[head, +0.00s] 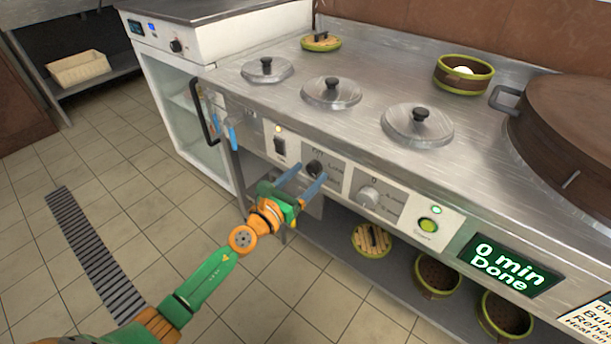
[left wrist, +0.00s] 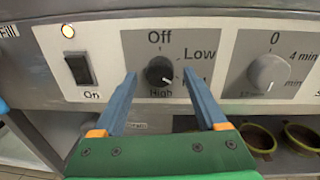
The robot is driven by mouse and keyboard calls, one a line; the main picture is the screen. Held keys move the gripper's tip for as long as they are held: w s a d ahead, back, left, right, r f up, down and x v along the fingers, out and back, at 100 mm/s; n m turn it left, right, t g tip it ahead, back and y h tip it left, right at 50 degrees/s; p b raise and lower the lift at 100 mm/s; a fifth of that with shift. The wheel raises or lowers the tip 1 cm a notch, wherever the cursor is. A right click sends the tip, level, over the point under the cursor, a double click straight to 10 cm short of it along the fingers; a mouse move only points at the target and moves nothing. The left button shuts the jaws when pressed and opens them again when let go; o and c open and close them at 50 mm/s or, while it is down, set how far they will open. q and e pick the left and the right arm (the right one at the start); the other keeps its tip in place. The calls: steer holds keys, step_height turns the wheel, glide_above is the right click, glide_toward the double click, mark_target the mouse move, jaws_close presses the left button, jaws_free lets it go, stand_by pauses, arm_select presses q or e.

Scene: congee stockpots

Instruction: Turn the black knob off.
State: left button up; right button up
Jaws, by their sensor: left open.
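The black knob (head: 314,168) is on the front panel of the steel counter. Another label at right is partly hidden by a finger. A small pale mark on the knob seems to point to the lower right. My left gripper (head: 312,173) is open, its two blue fingers reaching toward the panel, one on each side of the knob. I cannot tell whether they touch it. My right gripper is not in view.
Left of the knob is a black On switch (left wrist: 80,69) with a lit lamp (left wrist: 68,31). Right of it is a grey timer knob (head: 368,196), then a green button (head: 429,226) and a display (head: 505,266) reading "0 min Done".

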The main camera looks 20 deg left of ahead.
arm_select(q)
jaws_close()
